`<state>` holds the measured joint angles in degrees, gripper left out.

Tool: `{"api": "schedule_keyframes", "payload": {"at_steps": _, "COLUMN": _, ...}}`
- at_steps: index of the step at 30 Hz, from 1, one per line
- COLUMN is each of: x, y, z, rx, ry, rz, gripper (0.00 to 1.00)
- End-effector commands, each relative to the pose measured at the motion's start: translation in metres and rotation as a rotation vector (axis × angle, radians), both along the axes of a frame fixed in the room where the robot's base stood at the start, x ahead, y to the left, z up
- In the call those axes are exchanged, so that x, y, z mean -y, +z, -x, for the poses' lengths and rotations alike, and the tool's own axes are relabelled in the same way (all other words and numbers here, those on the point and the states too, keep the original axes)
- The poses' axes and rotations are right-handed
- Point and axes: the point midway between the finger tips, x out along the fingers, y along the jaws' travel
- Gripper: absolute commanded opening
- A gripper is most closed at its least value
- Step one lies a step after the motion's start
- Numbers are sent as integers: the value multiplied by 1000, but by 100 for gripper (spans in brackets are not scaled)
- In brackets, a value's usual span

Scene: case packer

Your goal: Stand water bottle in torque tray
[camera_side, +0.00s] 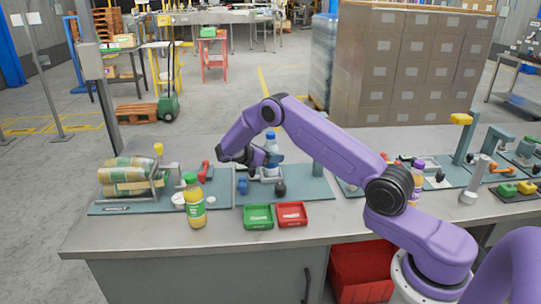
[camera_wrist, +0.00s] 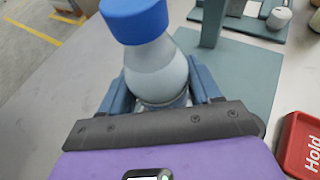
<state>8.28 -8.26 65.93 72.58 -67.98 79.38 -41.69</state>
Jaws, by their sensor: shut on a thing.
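The water bottle (camera_side: 271,146) is clear with a blue cap and looks upright over the middle teal board in the side view. In the wrist view, the bottle (camera_wrist: 157,68) sits between the two blue-grey fingers of my gripper (camera_wrist: 158,95), which is shut on it. My gripper (camera_side: 268,158) also shows in the side view, reaching the bottle from the left. A pale, low holder (camera_side: 265,178), possibly the torque tray, is at the bottle's foot on the teal board. The bottle's base is partly hidden, so I cannot tell whether it touches the holder.
A green tray (camera_side: 258,217) and a red tray (camera_side: 291,213) lie in front. The red tray (camera_wrist: 300,145) reads "Hold" in the wrist view. A yellow juice bottle (camera_side: 195,203) stands at left front. A teal post (camera_side: 318,158) rises just right of the water bottle.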

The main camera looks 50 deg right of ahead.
Motion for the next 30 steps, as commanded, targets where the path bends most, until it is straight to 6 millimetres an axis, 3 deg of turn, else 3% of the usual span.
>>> {"api": "schedule_keyframes", "payload": {"at_steps": 2, "x": 0, "y": -2, "z": 0, "rx": 0, "ry": 0, "rz": 1, "gripper": 21}}
{"api": "schedule_keyframes", "payload": {"at_steps": 3, "x": 0, "y": -2, "z": 0, "rx": 0, "ry": 0, "rz": 0, "gripper": 72}}
{"api": "schedule_keyframes", "payload": {"at_steps": 5, "x": 0, "y": -2, "z": 0, "rx": 0, "ry": 0, "rz": 0, "gripper": 88}}
{"api": "schedule_keyframes", "payload": {"at_steps": 16, "x": 0, "y": 2, "z": 0, "rx": 1, "ry": 0, "rz": 0, "gripper": 88}}
{"api": "schedule_keyframes", "payload": {"at_steps": 20, "x": -15, "y": 7, "z": -3, "rx": 2, "ry": 2, "rz": -1, "gripper": 88}}
{"api": "schedule_keyframes", "payload": {"at_steps": 30, "x": -76, "y": 33, "z": -14, "rx": 3, "ry": 3, "rz": 0, "gripper": 88}}
